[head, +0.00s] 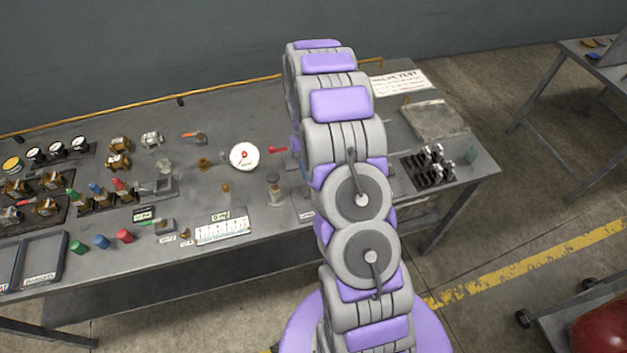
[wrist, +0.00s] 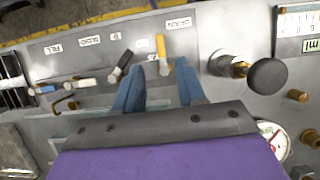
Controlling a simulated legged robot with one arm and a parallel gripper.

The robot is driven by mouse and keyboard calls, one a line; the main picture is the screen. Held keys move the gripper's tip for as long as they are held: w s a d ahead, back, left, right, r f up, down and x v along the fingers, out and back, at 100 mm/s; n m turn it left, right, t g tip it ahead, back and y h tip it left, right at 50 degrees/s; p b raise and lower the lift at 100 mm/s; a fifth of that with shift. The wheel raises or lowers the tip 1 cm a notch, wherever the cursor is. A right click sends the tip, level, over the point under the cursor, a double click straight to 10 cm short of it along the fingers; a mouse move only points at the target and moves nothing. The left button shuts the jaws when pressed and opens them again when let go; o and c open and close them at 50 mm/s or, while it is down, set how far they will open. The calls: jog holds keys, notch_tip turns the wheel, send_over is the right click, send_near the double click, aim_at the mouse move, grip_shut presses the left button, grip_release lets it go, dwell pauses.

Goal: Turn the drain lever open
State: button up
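In the wrist view a yellow-handled lever (wrist: 161,46) stands on a grey panel (wrist: 70,52), below and left of a small label that appears to read DRAIN (wrist: 178,24). It points up the picture, tilted slightly. My gripper (wrist: 159,75) has its two blue fingers spread, with the lever's pale base between the tips; I cannot tell if either finger touches it. Nothing is held. Left of it on the panel are a black-handled lever (wrist: 123,62), a white one (wrist: 86,83) and a blue one (wrist: 46,88).
A black round knob on a brass fitting (wrist: 268,76) stands close right of the right finger. A white-faced gauge (head: 244,156) and a ruled white plate (head: 222,227) are on the crowded workbench (head: 300,240). Valves and fittings fill the bench's left.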

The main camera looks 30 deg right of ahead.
jog(key=v, duration=1)
jog(key=shift+w+r+p, duration=0.2)
jog(key=shift+r+p, duration=0.15)
jog(key=shift+p, duration=0.05)
jog(key=shift+d, duration=0.1)
